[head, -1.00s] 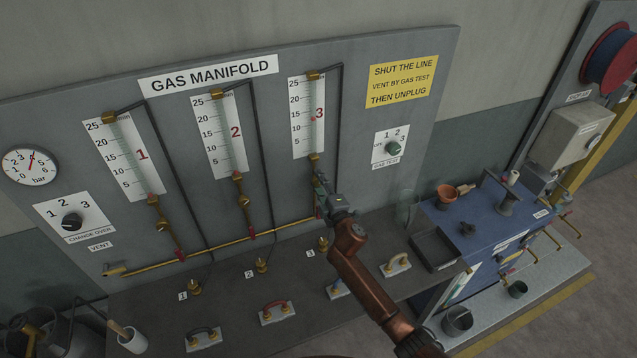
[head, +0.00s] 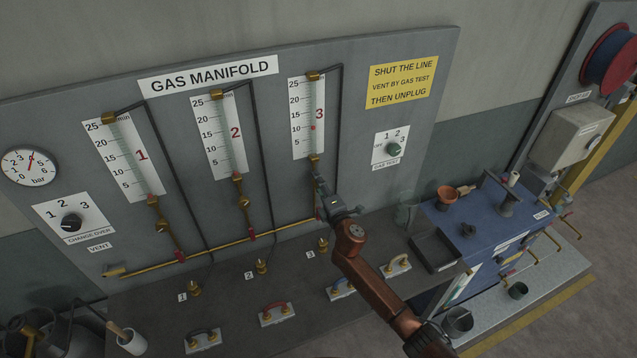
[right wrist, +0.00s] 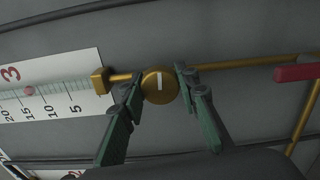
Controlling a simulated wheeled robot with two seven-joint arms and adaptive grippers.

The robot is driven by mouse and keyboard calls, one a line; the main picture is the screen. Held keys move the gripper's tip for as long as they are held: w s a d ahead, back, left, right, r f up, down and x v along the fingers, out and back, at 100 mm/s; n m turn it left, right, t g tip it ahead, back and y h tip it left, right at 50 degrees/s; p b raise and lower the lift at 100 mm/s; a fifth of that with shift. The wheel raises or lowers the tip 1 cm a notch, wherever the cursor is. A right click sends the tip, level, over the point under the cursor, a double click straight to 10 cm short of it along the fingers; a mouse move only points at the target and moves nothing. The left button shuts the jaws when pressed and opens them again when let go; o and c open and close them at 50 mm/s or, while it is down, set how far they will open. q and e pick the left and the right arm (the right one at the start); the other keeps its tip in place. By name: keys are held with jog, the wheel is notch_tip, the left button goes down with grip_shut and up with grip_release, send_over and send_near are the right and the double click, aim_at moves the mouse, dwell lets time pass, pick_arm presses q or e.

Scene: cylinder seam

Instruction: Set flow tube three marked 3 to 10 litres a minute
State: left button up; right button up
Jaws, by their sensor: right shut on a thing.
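Flow tube three (head: 304,142), marked with a red 3, stands on the right of the panel; it also shows on its side in the right wrist view (right wrist: 60,89). Its red float (head: 313,127) sits about level with the 10 in the head view. In the slanted right wrist view the float (right wrist: 28,91) looks higher, between 10 and 15. My right gripper (head: 325,192) is at the valve below this tube. Its fingers are shut on the round brass knob (right wrist: 158,86), one each side. The knob's white mark shows. The gripper hides the knob in the head view.
Flow tubes one (head: 133,165) and two (head: 221,150) stand to the left, with their own brass knobs. The gas test switch (head: 394,149) is to the right. Plugs and handles stand on the grey bench (head: 232,298) below. A blue cabinet (head: 480,228) stands right.

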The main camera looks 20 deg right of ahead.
jog(key=o, duration=1.2)
jog(key=s, duration=0.8)
jog(key=s+d, duration=0.1)
jog(key=s, duration=0.3)
